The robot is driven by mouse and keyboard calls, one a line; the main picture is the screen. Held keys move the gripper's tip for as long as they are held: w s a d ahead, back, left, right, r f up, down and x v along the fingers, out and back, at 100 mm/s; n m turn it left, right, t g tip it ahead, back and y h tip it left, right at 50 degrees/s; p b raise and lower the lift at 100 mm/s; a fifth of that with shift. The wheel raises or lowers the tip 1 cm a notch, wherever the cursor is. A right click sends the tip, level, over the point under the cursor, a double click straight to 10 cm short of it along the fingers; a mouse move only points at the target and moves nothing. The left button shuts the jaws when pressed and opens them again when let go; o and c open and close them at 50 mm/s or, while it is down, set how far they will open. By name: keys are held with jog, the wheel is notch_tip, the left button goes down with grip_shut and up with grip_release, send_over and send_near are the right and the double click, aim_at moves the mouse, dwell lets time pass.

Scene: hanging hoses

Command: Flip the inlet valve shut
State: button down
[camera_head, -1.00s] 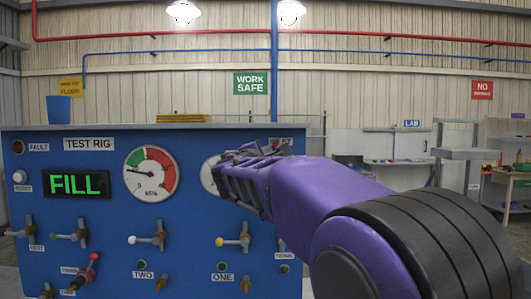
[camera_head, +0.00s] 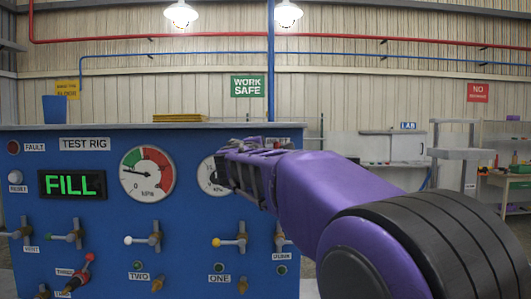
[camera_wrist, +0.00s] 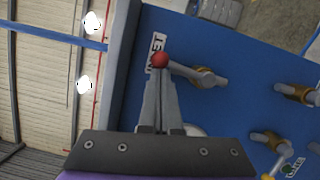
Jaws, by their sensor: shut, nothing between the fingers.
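The inlet valve shows in the wrist view as a red ball knob (camera_wrist: 160,60) on a grey lever (camera_wrist: 189,71), with a brass-coloured body at the lever's far end. The INLET label (camera_wrist: 155,45) is beside the knob. My gripper (camera_wrist: 161,78) is shut and empty, its fingertips right at the red knob; I cannot tell whether they touch it. In the head view my gripper (camera_head: 237,172) is in front of the blue panel's upper right. It hides the inlet valve and partly covers a gauge (camera_head: 210,174).
The blue test rig panel (camera_head: 100,215) carries other levers: white (camera_head: 142,240), yellow (camera_head: 229,241) and green (camera_head: 65,237). A lit FILL display (camera_head: 72,184) and a pressure gauge (camera_head: 147,174) are on it. A red-handled hose coupling (camera_head: 80,272) sits low left.

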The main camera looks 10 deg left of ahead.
jog(key=w+d+f+m+g+y+b, duration=0.2)
jog(key=d+m, duration=0.5)
jog(key=m, duration=0.5)
jog(key=f+g+b, duration=0.1)
jog(key=f+b, duration=0.1)
jog(key=b, duration=0.1)
jog(key=shift+d+m+g, duration=0.25)
jog(key=shift+m+g, duration=0.15)
dwell(0.5)
jog(key=a+r+v, duration=0.1)
jog(key=r+v, duration=0.1)
jog(key=v, duration=1)
jog(key=shift+d+r, duration=0.35)
jog(key=shift+r, duration=0.05)
